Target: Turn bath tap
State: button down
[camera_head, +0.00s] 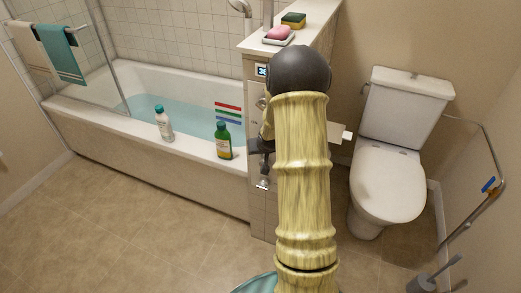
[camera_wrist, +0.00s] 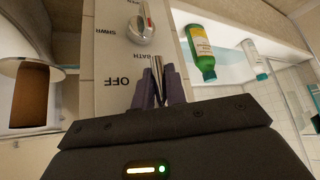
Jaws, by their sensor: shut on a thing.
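The bath tap's metal lever (camera_wrist: 157,72) sticks out of a pale panel (camera_wrist: 112,60) marked SHWR, BATH and OFF in the wrist view. My gripper (camera_wrist: 161,84) is shut on this lever, with a grey-purple finger on each side of it. The lever lies beside the BATH and OFF labels; its exact setting is hard to read, and its base is partly hidden. A round knob (camera_wrist: 141,29) with a red mark sits farther along the same panel. In the head view my arm hides most of the panel and the lever.
The bathtub (camera_head: 80,115) holds water. A white bottle (camera_head: 163,125) and a green bottle (camera_head: 223,142) stand on its rim. Pink soap (camera_head: 278,33) and a sponge (camera_head: 293,20) lie on the ledge. A toilet (camera_head: 386,183) stands right of my arm. The floor (camera_head: 130,220) at left is clear.

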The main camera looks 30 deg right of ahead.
jog(key=c, duration=1.4)
grip_release()
jog(key=shift+s+d, duration=0.1)
jog(key=shift+c, duration=0.2)
jog(key=shift+r, duration=0.1)
jog(key=p+v, duration=0.4)
jog(key=v, duration=1.3)
